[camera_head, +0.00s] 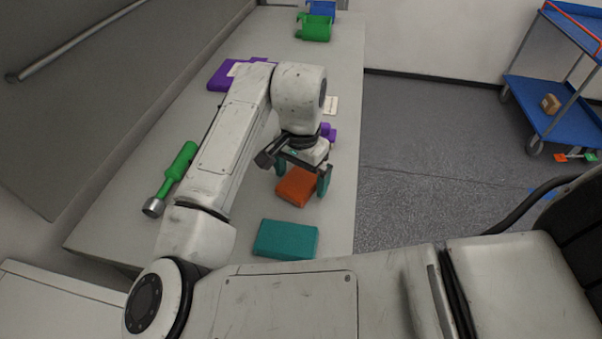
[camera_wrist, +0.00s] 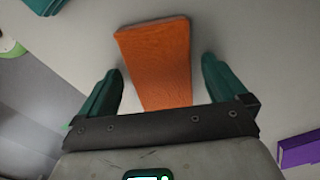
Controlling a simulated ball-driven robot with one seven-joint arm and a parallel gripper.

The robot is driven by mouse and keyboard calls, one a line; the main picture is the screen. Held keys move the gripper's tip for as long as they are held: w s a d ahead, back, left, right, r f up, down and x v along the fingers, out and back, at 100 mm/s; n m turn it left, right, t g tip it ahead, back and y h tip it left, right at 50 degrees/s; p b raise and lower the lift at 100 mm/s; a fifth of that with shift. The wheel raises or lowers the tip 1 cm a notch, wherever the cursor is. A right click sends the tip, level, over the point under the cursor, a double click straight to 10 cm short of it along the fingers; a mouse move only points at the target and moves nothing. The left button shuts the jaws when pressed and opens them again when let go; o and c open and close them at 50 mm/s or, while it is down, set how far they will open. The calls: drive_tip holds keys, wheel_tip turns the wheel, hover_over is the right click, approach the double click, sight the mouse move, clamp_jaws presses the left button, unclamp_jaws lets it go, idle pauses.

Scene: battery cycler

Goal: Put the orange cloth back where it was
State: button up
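The orange cloth (camera_head: 297,188) is a folded, block-like piece on the pale table, near its right edge in the head view. In the wrist view the orange cloth (camera_wrist: 160,55) lies between the two teal fingers, with a gap on each side. My gripper (camera_head: 302,176) is open above and around the cloth, pointing down at the table. It also shows open in the wrist view (camera_wrist: 162,68). Part of the cloth is hidden behind the gripper's body in the wrist view. I cannot tell the exact height of the fingertips over the table.
A teal folded piece (camera_head: 286,240) lies nearer on the table (camera_head: 335,215). A green-handled tool (camera_head: 178,167) is at the left. Purple items (camera_head: 328,132) lie behind my gripper. A green bin (camera_head: 315,28) and a blue bin (camera_head: 322,10) stand far back. A blue cart (camera_head: 560,125) is right.

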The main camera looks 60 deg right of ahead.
sight(301, 178)
wheel_tip(301, 178, up, 12)
drive_tip(key=shift+r+p, duration=0.2)
drive_tip(key=shift+p, duration=0.1)
idle(0.4)
